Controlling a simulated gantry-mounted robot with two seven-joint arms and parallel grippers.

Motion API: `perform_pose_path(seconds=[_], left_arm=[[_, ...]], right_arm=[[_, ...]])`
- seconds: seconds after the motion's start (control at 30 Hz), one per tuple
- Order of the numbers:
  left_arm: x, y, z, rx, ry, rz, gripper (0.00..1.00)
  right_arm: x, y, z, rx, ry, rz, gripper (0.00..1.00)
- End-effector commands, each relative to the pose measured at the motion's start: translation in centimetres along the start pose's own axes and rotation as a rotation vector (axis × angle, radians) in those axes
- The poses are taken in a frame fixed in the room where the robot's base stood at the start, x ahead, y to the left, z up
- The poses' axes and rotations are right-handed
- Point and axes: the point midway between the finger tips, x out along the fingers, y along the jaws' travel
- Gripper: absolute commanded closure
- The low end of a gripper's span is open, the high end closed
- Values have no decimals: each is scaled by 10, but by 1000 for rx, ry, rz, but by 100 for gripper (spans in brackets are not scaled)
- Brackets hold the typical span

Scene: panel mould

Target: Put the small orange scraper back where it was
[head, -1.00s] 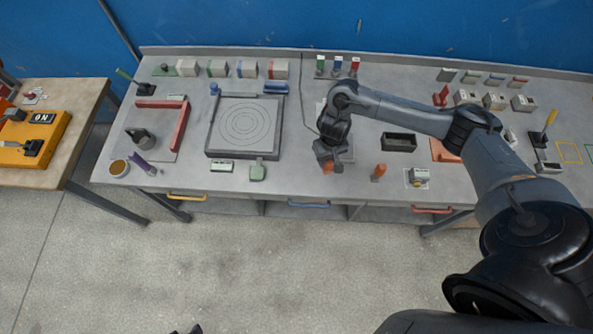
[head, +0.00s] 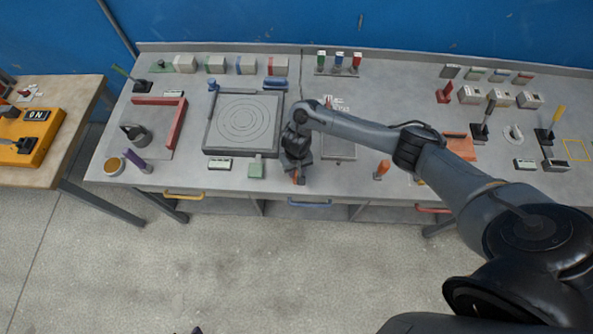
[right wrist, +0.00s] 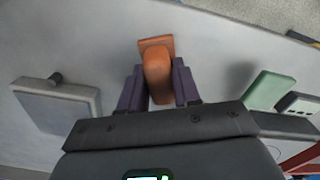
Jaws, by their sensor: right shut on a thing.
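My right gripper (head: 297,169) is shut on the small orange scraper (head: 300,179), near the front edge of the bench. In the right wrist view the scraper (right wrist: 157,68) sits between the two dark purple fingers of the gripper (right wrist: 160,88), its wider end pointing away from the wrist. The pale bench top shows beyond it; I cannot tell whether the scraper touches the bench. Another upright orange-handled thing (head: 382,169) stands to the right on the bench. My left gripper is not in view.
A square grey mould with rings (head: 243,122) lies left of the gripper. A green block (head: 256,170) and a small labelled box (head: 219,163) stand near the front edge. My right arm covers part of the bench's right half. Bench (head: 335,178) is clear just right of the gripper.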

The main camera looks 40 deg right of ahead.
Motion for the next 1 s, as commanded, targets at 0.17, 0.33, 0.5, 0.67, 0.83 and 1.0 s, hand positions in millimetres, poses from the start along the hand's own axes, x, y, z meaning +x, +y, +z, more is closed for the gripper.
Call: perform_pose_path(seconds=[0.17,0.33,0.5,0.67,0.83,1.0], left_arm=[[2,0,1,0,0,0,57],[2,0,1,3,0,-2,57],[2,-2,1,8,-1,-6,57],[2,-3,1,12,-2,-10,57],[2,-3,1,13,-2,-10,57],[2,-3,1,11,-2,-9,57]], right_arm=[[8,0,0,0,1,-1,97],[8,0,0,0,1,-1,97],[11,0,0,1,0,-1,97],[11,0,0,1,1,-1,45],[11,0,0,0,1,-1,43],[9,0,0,0,1,-1,43]])
